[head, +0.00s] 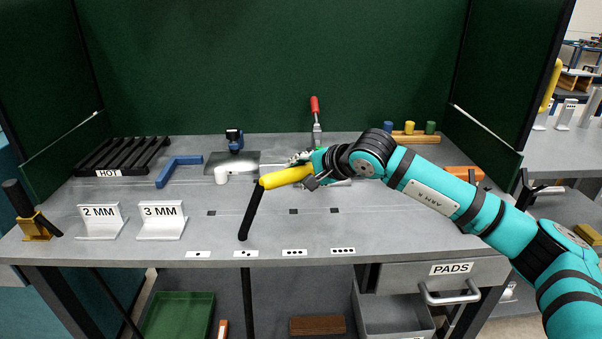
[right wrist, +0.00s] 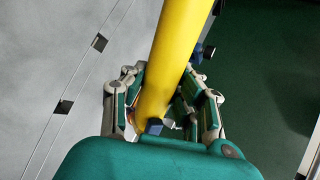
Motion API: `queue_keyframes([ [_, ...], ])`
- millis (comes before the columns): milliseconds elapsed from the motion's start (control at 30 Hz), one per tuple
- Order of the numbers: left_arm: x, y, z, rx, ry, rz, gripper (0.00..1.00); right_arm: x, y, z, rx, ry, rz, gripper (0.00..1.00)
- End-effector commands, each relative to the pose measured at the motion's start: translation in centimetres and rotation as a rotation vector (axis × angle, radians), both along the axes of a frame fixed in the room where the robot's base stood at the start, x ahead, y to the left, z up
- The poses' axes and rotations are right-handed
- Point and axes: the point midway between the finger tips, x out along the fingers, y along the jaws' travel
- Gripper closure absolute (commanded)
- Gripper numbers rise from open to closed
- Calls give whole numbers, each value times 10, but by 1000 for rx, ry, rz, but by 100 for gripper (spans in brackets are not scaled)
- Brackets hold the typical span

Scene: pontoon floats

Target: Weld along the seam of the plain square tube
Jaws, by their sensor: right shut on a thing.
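My right gripper (head: 306,172) is shut on the yellow handle (head: 285,176) of a tool above the middle of the bench. A black rod-like part (head: 251,212) slants down from the handle's left end towards the front edge. In the right wrist view the yellow handle (right wrist: 180,50) runs up between the fingers of the gripper (right wrist: 168,88). I cannot tell which piece is the plain square tube. My left gripper is not in view.
A red-handled clamp (head: 315,108) stands behind my gripper. A black rack marked HOT (head: 122,156), a blue angled bar (head: 178,168) and 2 MM (head: 101,222) and 3 MM (head: 162,221) stands are on the left. An open PADS drawer (head: 447,272) juts out at front right.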

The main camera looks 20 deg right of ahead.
Motion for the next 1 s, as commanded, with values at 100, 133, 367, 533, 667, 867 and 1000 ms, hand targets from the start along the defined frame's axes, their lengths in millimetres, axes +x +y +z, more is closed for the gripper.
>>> queue_keyframes([
  [100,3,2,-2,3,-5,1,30,1,0,2,2,-7,-1,100],
  [133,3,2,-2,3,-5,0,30,1,0,2,2,-7,-1,100],
  [367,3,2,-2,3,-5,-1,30,1,0,2,2,-7,-1,100],
  [533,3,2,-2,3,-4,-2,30,0,-2,1,2,-7,-1,100],
  [667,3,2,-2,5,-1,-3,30,-1,-4,1,3,-5,-1,100],
  [867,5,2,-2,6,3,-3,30,-2,-9,1,2,-6,-1,100],
  [1000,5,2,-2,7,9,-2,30,-3,-12,1,2,-6,-1,100],
])
